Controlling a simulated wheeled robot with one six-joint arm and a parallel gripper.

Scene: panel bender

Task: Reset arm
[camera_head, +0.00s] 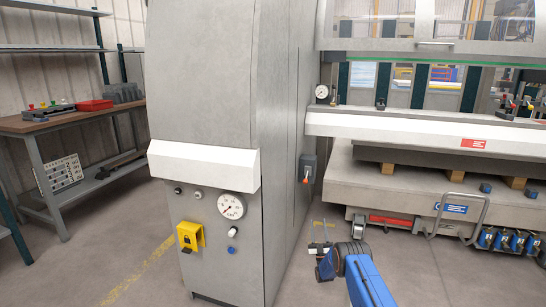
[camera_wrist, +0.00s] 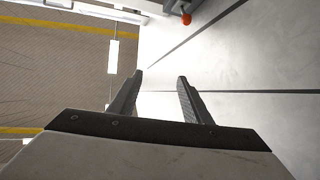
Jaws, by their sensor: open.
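My gripper (camera_wrist: 160,78) shows in the wrist view with its two dark fingers apart and nothing between them. A pale grey machine panel with dark seams lies beyond the fingertips on the right. In the head view my blue arm (camera_head: 368,282) reaches up from the bottom, right of the grey machine cabinet (camera_head: 215,90). The gripper end (camera_head: 322,250) is small there, beside the cabinet's lower right side and apart from the machine bed. An orange-tipped switch lever (camera_head: 306,178) is on the cabinet's side above it. Its orange-red tip shows at the top of the wrist view (camera_wrist: 186,19).
The cabinet carries a gauge (camera_head: 231,206) and a yellow lock box (camera_head: 190,237). The panel bender's bed (camera_head: 400,195) stands at right with a bent metal handle (camera_head: 460,215). A workbench (camera_head: 60,120) with a red box stands at left. Floor is clear between cabinet and bench.

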